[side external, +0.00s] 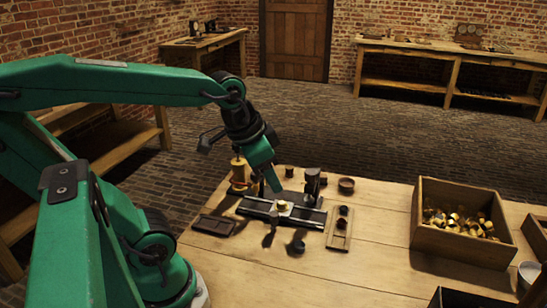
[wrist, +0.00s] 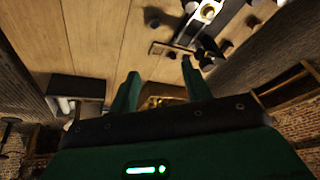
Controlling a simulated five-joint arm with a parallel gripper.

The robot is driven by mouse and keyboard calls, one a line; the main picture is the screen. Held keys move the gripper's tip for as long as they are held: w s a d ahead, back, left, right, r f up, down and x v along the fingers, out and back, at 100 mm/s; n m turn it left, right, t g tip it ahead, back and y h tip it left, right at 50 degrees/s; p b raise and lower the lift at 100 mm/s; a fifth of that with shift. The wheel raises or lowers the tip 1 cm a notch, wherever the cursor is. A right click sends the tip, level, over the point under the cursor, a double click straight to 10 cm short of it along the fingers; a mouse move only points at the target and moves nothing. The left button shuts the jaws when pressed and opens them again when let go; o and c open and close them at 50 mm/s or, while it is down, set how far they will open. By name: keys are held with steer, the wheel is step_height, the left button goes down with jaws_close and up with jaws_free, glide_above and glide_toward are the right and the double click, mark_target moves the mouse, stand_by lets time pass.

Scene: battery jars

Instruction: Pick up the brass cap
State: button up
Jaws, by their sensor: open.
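A small brass cap (side external: 283,204) appears to sit on a pale block on the dark rail fixture (side external: 312,220), near the middle of the bench. In the wrist view a brass round piece (wrist: 208,12) shows on a pale block at the top edge, beyond my fingertips. My gripper (side external: 273,188) points down just above and left of the cap in the side view. In the wrist view my gripper (wrist: 158,75) has its two green fingers apart with nothing between them. I cannot tell the exact gap between the fingers and the cap.
A yellow jar (side external: 239,172) stands left of my gripper. A dark post (side external: 312,183) rises behind the rail. A wooden crate (side external: 459,252) of brass and dark pieces stands at right. A flat dark tray (side external: 214,225) lies at left. The front bench (side external: 310,280) is mostly clear.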

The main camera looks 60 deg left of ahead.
steer(key=w+a+f+m+g, duration=0.3)
steer(key=w+a+f+m, duration=0.2)
steer(key=w+a, duration=0.25)
steer(key=m+g, duration=0.2)
steer(key=m, duration=0.3)
glide_toward(282, 204)
steer(key=a, duration=0.1)
steer(key=shift+w+a+f, duration=0.1)
steer(key=shift+a+f, duration=0.05)
steer(key=shift+f, duration=4.1)
steer(key=c, duration=1)
steer(key=shift+c, duration=0.2)
steer(key=shift+r, duration=0.15)
